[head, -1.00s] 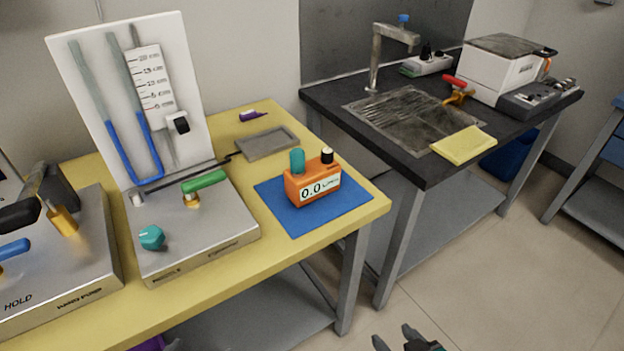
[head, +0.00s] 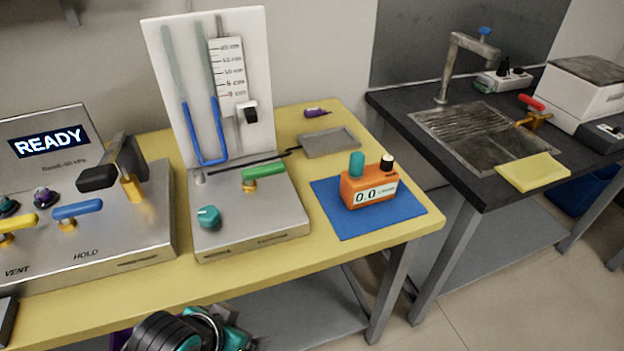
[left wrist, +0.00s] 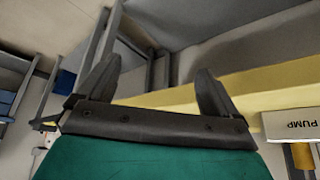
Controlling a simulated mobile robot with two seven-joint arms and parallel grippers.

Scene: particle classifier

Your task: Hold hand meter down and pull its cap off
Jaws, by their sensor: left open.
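The hand meter (head: 368,190) is a small orange box with a "0.0" display. It stands upright on a blue mat (head: 405,215) near the right end of the yellow table. A teal upright piece (head: 356,164), which looks like the cap, is on its top left. A dark knob with a pale top (head: 387,162) is on its top right. In the left wrist view my left gripper (left wrist: 158,70) is open and empty, with the yellow table edge beyond its fingers and no meter visible. Part of my arm shows low in the head view. My right gripper is out of view.
Left of the mat stands a metal box with a green handle (head: 263,174) and a tall white gauge board (head: 215,80). A grey tray (head: 331,143) lies behind the mat. A black sink bench (head: 480,195) stands to the right, past a gap.

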